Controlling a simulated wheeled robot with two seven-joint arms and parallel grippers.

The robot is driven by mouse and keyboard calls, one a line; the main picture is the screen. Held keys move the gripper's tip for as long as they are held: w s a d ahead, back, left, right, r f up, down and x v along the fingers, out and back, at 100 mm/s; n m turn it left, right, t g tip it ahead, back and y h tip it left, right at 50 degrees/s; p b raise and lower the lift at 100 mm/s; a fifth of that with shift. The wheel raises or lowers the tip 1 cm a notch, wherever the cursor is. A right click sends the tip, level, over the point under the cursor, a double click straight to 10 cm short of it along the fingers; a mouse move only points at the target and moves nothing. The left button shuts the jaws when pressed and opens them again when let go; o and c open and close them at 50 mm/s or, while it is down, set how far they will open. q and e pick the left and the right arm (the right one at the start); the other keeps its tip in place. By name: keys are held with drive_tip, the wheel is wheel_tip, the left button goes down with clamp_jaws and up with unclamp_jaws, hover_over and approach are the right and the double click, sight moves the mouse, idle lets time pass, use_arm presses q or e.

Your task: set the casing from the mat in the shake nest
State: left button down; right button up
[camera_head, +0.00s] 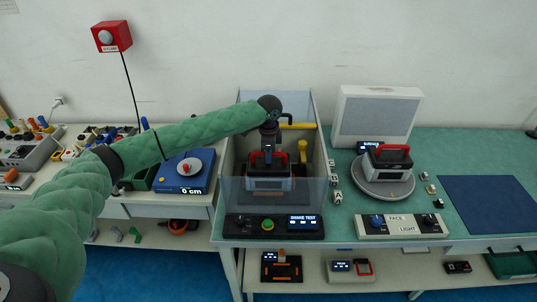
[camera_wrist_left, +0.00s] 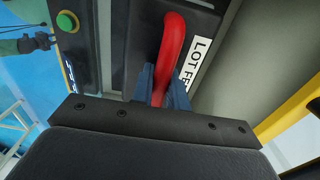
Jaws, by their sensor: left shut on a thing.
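My left gripper (camera_head: 268,150) reaches into the clear-walled shake test box (camera_head: 322,150). It is shut on the red handle of a casing (camera_head: 268,184), grey and dark with a light front. In the left wrist view the fingers (camera_wrist_left: 160,88) close around the red handle (camera_wrist_left: 173,40), beside a white label starting "LOT". The casing stands upright low in the box; the nest under it is hidden, so I cannot tell whether it is fully seated. The dark blue mat (camera_head: 487,203) at the right is bare. My right gripper is not in view.
A similar red-handled casing (camera_head: 387,158) stands on a round turntable (camera_head: 382,188) right of the box. A yellow clamp (camera_head: 302,150) and yellow bar (camera_head: 300,126) are close to my gripper. The shake test panel (camera_head: 273,226) lies in front.

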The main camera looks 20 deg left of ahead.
use_arm(q)
drive_tip(key=shift+p, duration=0.35)
idle(0.3)
drive_tip(key=c, duration=1.3)
unclamp_jaws()
